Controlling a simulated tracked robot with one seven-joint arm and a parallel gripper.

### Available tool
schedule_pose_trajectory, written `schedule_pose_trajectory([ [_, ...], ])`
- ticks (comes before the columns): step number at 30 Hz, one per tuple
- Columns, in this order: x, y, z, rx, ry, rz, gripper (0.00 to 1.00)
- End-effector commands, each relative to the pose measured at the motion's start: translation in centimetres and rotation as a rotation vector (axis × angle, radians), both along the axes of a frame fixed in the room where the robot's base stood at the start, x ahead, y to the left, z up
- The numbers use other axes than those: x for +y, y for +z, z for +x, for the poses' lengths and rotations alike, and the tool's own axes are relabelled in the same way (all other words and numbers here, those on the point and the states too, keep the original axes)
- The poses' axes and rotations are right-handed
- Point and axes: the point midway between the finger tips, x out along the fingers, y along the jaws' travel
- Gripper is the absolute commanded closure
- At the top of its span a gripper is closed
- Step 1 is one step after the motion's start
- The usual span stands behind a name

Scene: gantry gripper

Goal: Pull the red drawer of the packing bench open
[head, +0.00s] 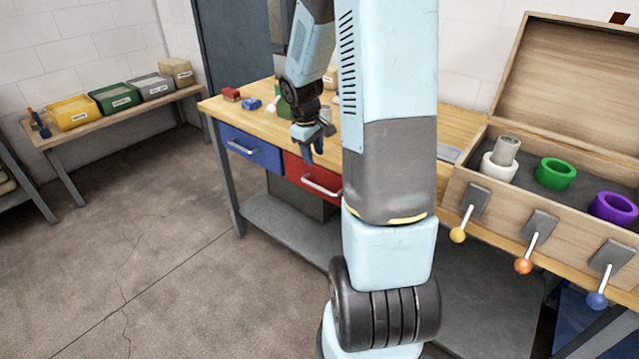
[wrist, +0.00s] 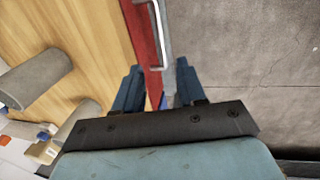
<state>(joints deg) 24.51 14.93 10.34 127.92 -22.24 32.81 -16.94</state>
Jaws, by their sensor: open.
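The red drawer (head: 297,172) is in the front of the wooden packing bench (head: 222,106), right of a blue drawer (head: 250,150). Its front looks about level with the blue one, so it appears shut. It has a pale bar handle (head: 322,188); my arm hides its right end. My gripper (head: 311,150) is open, fingers down, above the red drawer near the bench's front edge. In the wrist view the red drawer's front (wrist: 143,40) and the handle (wrist: 161,35) run towards the gap between my fingertips (wrist: 157,80). I see no grip on the handle.
Small red (head: 231,94) and blue (head: 251,104) blocks lie on the bench. At right an open wooden box (head: 560,75) holds coloured rings and has levers with ball knobs. A side bench (head: 110,118) with bins stands at left. The floor before the drawers is clear.

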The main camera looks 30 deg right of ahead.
Motion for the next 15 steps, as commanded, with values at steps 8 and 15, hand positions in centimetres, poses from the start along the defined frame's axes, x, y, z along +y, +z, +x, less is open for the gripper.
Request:
schedule_pose_trajectory([
  [8,-0.6,-3.7,0.2,0.003,-0.001,0.001,0.6],
  [15,-1.2,-7.3,0.4,0.003,0.001,0.001,0.6],
])
